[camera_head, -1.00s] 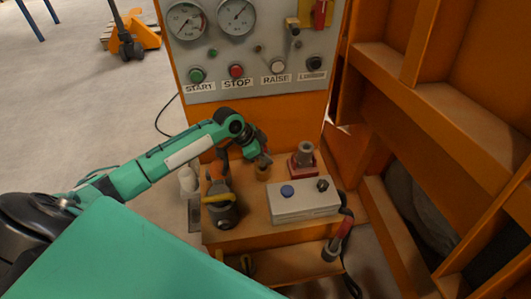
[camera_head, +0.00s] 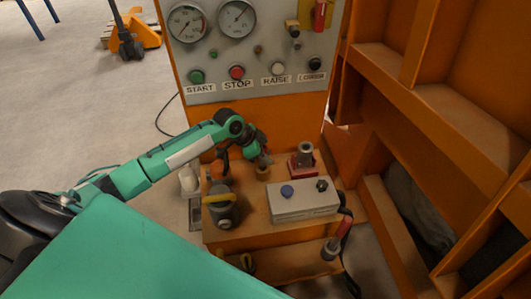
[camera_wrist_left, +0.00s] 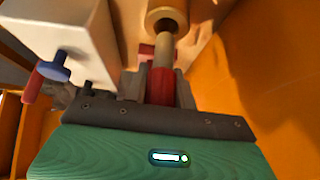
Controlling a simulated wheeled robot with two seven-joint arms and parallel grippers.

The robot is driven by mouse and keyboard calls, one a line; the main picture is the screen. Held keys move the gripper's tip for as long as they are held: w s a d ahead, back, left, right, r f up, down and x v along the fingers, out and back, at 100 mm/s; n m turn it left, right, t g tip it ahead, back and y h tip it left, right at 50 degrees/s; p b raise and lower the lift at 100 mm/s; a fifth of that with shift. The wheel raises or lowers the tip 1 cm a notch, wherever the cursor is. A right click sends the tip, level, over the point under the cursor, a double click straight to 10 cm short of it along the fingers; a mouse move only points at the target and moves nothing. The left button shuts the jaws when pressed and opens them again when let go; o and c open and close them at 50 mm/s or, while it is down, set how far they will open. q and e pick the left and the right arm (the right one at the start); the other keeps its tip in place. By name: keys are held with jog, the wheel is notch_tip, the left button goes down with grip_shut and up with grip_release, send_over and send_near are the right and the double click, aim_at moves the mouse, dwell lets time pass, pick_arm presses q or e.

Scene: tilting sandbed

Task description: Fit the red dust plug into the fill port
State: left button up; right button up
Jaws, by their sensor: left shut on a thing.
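The red dust plug (camera_wrist_left: 160,84) shows in the left wrist view, held between the fingers of my left gripper (camera_wrist_left: 166,92). A pale round stem (camera_wrist_left: 164,50) lies in line beyond its red part. A tan round collar with a dark opening (camera_wrist_left: 167,16), which looks like the fill port, is just past the stem. I cannot tell whether they touch. In the head view my left gripper (camera_head: 265,160) is just above a short tan cylinder (camera_head: 263,173), probably the same port. The fingers hide the plug there. My right gripper is not in view.
A grey box (camera_head: 305,205) with a blue button stands on the orange bench at right. A grey cylinder on a red base (camera_head: 303,160) stands behind it. A dark yellow-topped fitting (camera_head: 220,207) is left of the port. The control panel (camera_head: 255,65) rises behind.

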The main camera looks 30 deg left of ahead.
pick_arm(q)
jog(key=shift+p, duration=0.35)
dwell(0.5)
jog(key=shift+f+b, duration=0.8)
jog(key=shift+f, duration=0.75)
jog(key=shift+r, duration=0.15)
jog(key=shift+r+p, duration=1.1)
jog(key=shift+p, duration=0.1)
jog(key=shift+p, duration=0.8)
dwell(1.0)
jog(key=shift+f+b, duration=0.7)
jog(key=shift+f, duration=0.55)
jog(key=o, duration=1)
jog(key=v, duration=1.4)
